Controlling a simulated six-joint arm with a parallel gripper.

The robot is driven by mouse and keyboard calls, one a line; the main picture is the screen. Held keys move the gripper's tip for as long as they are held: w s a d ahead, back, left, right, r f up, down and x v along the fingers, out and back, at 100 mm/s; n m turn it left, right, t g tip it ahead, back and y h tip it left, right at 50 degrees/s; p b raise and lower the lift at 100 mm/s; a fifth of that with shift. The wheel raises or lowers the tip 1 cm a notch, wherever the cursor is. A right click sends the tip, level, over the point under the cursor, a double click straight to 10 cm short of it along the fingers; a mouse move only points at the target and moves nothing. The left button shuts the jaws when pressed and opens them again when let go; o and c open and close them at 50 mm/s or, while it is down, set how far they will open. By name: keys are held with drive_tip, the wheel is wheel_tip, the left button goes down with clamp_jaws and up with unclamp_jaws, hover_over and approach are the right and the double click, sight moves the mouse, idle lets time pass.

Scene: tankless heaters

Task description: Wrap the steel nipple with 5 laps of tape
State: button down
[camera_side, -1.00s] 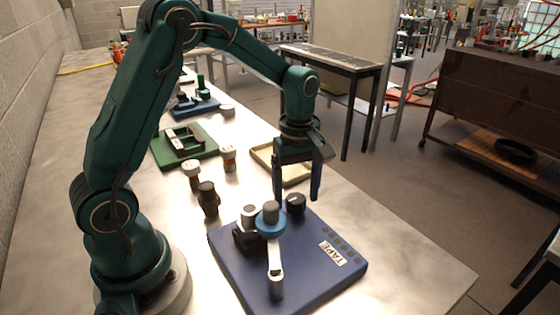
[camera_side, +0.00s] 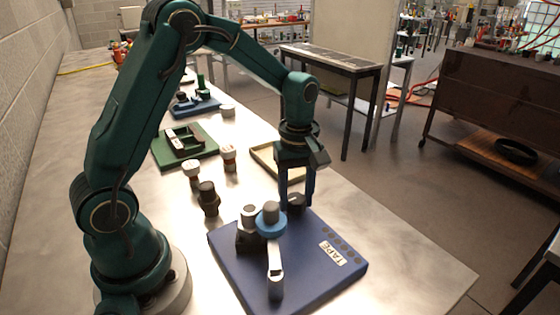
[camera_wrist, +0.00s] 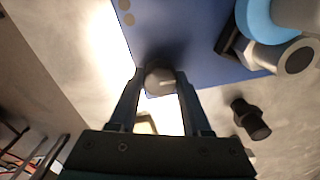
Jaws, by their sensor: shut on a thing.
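The blue board (camera_side: 225,262) labelled TAPE lies on the bench. A grey steel cylinder (camera_side: 249,212), seemingly the nipple, stands upright at a black holder on the board's left part. Beside it is a blue tape roll (camera_side: 270,229) with a grey top. A pale strip or arm (camera_side: 275,258) runs from the roll to a short dark post (camera_side: 276,289). My gripper (camera_side: 297,203) points down and is shut on a dark round knob (camera_wrist: 160,82) at the board's back corner. The knob's top shows a white mark in the wrist view. The nipple also shows in the wrist view (camera_wrist: 287,55), close to the roll.
Dark fittings (camera_side: 208,198) and two white-topped fittings (camera_side: 229,157) stand left of the board. A shallow tray (camera_side: 265,158) lies behind my gripper. A green board (camera_side: 199,152) and another blue board (camera_side: 194,107) are farther back. The bench right of the board is clear.

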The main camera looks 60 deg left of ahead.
drive_tip(key=m, duration=1.3)
drive_tip(key=shift+m, duration=1.9)
drive_tip(key=shift+c, duration=1.8)
unclamp_jaws()
drive_tip(key=shift+r, duration=0.1)
